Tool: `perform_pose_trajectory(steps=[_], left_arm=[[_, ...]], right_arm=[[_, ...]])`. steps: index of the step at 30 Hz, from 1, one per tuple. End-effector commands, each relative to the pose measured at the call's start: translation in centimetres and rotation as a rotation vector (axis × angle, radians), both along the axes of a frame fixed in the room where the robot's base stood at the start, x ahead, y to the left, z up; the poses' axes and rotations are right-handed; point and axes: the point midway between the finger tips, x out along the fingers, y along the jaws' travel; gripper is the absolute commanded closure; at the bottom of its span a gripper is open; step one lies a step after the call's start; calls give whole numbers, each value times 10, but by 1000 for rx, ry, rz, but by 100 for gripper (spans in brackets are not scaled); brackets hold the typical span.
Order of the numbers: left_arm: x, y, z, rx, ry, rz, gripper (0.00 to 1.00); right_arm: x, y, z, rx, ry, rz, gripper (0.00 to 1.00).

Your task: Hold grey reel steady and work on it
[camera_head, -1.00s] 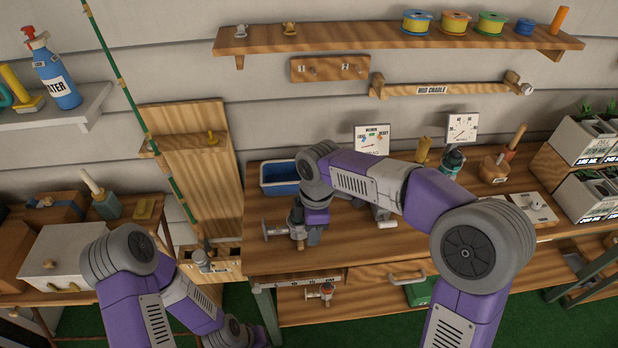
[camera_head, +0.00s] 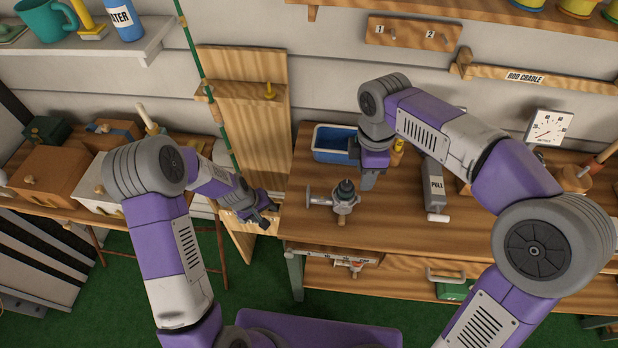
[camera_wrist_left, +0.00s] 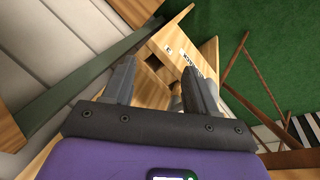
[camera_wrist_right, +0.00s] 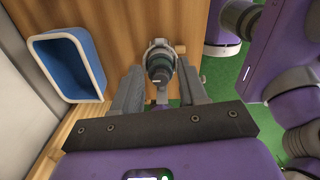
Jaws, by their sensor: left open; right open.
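A grey reel (camera_head: 345,197) with a dark round top and a side crank stands near the front left of the wooden bench. In the right wrist view the reel (camera_wrist_right: 158,62) shows between and beyond the fingertips. My right gripper (camera_head: 369,180) is open, just behind and right of the reel in the head view; contact does not show. My left gripper (camera_head: 268,216) is open at the slotted foot of the wooden rod stand (camera_head: 240,130), left of the bench. In the left wrist view its fingers (camera_wrist_left: 159,77) frame that foot, and a small dark grey part (camera_wrist_left: 176,98) shows between them.
A green rod (camera_head: 205,85) leans by the stand. A blue bin (camera_head: 333,158) sits behind the reel. A grey PULL lever (camera_head: 436,190) stands right of my right gripper. A rod cradle (camera_head: 540,79) is on the wall. The bench front right is clear.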

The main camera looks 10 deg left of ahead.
Motion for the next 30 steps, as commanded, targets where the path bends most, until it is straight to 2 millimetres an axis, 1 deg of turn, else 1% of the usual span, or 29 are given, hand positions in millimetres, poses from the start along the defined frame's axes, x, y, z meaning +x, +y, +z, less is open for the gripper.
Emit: perform_pose_trajectory(steps=[1,2,3,5,6,8,9,10,11,12,14,15,17,18,22,25,27,30], left_arm=[[20,-4,29,-1,-52,-49,43],[28,-6,45,-2,-73,-78,43],[38,-9,66,0,-103,-119,43],[51,-14,100,7,-147,-180,43],[59,-17,123,13,-176,-219,43],[67,-21,158,26,-218,-281,43],[70,-26,181,42,-245,-340,43],[71,-33,198,63,-267,-418,43],[68,-43,208,90,-277,-520,43],[65,-54,214,125,-282,-654,43],[58,-69,219,174,-288,-840,43],[54,-78,223,206,-294,-961,43],[48,-91,229,254,-301,-1143,43],[44,-99,233,285,-304,-1260,43],[31,-119,245,372,-304,-1605,43],[16,-132,246,412,-266,-1843,43],[2,-139,241,418,-210,-1987,43],[-13,-141,232,407,-133,-2093,43]], right_arm=[[0,0,0,0,0,0,57],[0,0,0,0,0,0,57],[0,0,0,0,0,0,57],[0,0,0,0,0,0,57],[0,0,0,0,0,0,57],[0,0,0,0,0,0,57],[0,0,0,0,0,0,57],[0,0,0,0,0,0,57],[0,0,0,0,0,0,57],[0,0,0,0,0,0,57],[0,0,0,0,0,0,57],[0,0,0,0,0,0,57],[0,0,0,0,0,0,57],[0,0,0,0,0,0,57],[0,0,0,0,0,0,57],[0,0,0,0,0,0,57],[0,0,0,0,0,0,57],[0,0,0,0,0,0,57]])
